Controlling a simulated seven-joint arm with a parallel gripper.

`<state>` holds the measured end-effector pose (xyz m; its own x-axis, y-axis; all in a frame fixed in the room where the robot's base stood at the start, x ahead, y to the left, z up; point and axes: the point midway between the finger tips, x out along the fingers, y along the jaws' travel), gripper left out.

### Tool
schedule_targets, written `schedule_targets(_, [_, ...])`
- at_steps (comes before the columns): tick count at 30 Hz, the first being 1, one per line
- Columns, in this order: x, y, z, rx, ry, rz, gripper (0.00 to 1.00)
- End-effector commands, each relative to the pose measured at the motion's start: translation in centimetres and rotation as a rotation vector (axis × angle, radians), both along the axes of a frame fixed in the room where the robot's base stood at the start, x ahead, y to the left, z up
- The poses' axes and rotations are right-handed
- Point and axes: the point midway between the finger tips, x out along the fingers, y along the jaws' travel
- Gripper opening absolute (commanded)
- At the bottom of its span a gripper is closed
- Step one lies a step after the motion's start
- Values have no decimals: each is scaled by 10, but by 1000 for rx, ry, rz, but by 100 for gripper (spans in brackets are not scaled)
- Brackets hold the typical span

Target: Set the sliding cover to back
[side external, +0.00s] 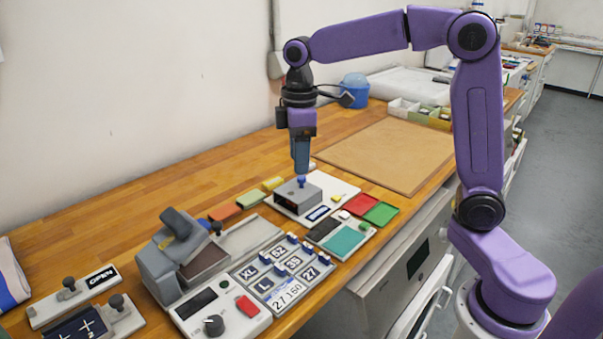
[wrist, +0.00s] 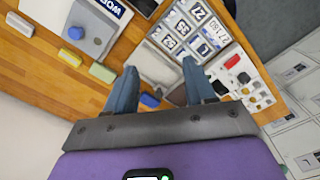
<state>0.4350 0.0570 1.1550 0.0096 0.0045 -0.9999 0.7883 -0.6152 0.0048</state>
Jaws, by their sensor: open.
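A grey box-shaped cover (side external: 297,195) with a blue knob (side external: 301,182) sits on a white plate with a dark blue label; it looks like the sliding cover. Its front face has a dark opening.
A grey press (side external: 164,272) with a raised handle stands to the left, beside a panel of labelled keys (side external: 283,267). Small coloured blocks (side external: 225,212) lie behind. Red and green trays (side external: 380,213) are to the right. A bare brown board (side external: 390,155) lies farther back.

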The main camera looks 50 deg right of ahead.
Motion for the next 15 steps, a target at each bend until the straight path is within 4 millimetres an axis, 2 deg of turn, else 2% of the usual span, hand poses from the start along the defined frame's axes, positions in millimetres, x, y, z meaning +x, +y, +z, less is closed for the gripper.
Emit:
schedule_targets(1, [18, -10, 2, -1, 1, -19, 54])
schedule_targets(6, [67, -51, 12, -3, 4, -61, 54])
schedule_targets(10, [95, -86, 16, -4, 7, -89, 54])
schedule_targets(15, [114, -121, 20, -4, 11, -113, 54])
